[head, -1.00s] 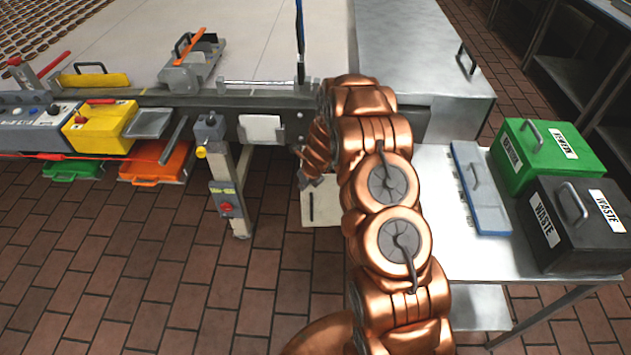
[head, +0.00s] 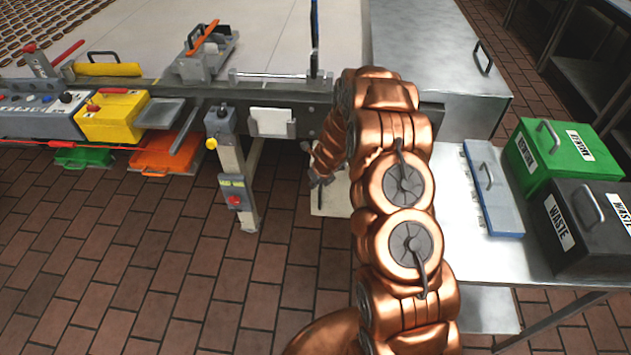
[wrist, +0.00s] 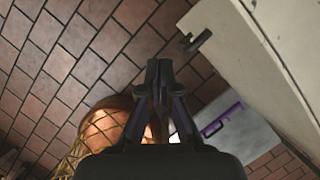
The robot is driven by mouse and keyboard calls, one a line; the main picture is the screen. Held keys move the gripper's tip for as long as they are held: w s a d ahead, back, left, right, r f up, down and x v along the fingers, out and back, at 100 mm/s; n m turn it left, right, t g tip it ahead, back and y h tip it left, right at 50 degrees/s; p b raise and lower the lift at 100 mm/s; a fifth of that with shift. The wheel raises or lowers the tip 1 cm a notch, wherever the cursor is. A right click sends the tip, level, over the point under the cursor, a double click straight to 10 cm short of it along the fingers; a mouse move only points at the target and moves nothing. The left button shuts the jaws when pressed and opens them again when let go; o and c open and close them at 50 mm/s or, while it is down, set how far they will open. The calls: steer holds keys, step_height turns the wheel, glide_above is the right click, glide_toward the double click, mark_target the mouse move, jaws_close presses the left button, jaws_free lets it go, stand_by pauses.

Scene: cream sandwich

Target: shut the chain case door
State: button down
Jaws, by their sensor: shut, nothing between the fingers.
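A cream panel (head: 328,203), which looks like the chain case door, hangs low under the machine's rail in the head view, partly hidden behind my arm. In the wrist view a large cream panel (wrist: 245,50) fills the upper right, with a dark handle (wrist: 196,41) at its left edge. I cannot tell for sure how far the door stands open. My gripper (head: 316,181) is near the cream panel in the head view. In the wrist view its fingers (wrist: 160,66) are together and empty, left of the handle and apart from it.
A machine leg with a red-button box (head: 236,192) stands left of the arm. Open tiled floor lies at the front left.

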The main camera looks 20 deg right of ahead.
steer(key=s+a+r+b, duration=0.1)
steer(key=s+r, duration=0.3)
steer(key=r, duration=0.5)
steer(key=shift+s+a+r, duration=0.15)
steer(key=shift+s+a, duration=0.15)
steer(key=shift+a, duration=0.45)
